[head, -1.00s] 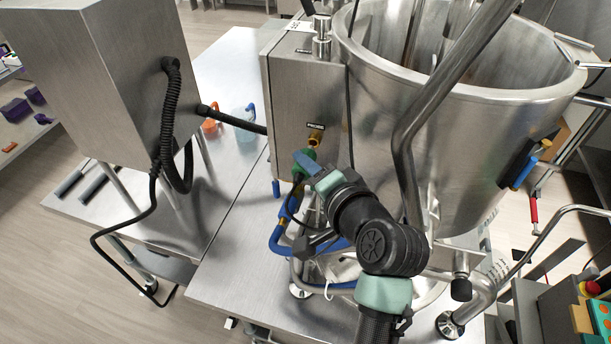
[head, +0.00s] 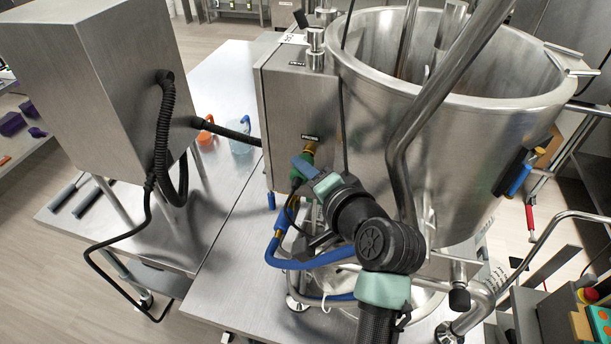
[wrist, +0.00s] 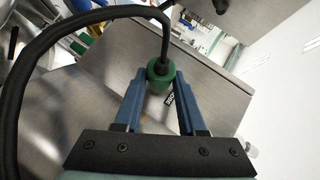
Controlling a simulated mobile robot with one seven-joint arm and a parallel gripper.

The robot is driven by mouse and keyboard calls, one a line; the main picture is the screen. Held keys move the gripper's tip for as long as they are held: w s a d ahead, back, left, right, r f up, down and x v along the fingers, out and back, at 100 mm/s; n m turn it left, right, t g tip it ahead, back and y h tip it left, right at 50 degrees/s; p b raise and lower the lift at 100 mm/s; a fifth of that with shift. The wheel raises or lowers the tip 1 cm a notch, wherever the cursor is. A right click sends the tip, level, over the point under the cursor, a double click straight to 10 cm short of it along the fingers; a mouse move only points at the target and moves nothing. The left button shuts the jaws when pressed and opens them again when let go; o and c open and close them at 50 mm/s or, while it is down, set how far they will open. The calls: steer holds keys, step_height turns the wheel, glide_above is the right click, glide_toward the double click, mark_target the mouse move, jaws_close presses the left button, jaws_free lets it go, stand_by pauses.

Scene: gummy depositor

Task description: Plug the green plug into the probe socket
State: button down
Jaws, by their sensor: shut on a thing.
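The green plug (head: 299,174) is between the fingers of my gripper (head: 305,164), at the front of the steel box (head: 300,100). The brass probe socket (head: 310,146) sticks out of that box under a small black label. The plug's front end is at the socket and looks in line with it; I cannot tell how deep it sits. In the wrist view my gripper (wrist: 160,92) is shut on the green plug (wrist: 160,76), with its black cable (wrist: 165,40) rising from the back. The plug hides the socket there.
A large steel kettle (head: 450,130) with a bent pipe (head: 405,130) stands right of the box. Blue hoses (head: 300,260) run below my gripper. A steel cabinet (head: 80,80) with black hoses stands at the left. Bare table (head: 230,275) lies at the front left.

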steer(key=shift+w+d, duration=0.1)
steer(key=shift+w, duration=0.25)
steer(key=shift+c, duration=2)
jaws_free()
steer(key=shift+s, duration=0.1)
steer(key=s+d+b, duration=0.3)
steer(key=s, duration=0.4)
steer(key=s+d+r+b, duration=0.1)
steer(key=s+d+b, duration=0.1)
steer(key=s, duration=0.4)
steer(key=shift+s+d+b, duration=0.35)
steer(key=shift+d+b, duration=0.05)
steer(key=shift+b, duration=0.05)
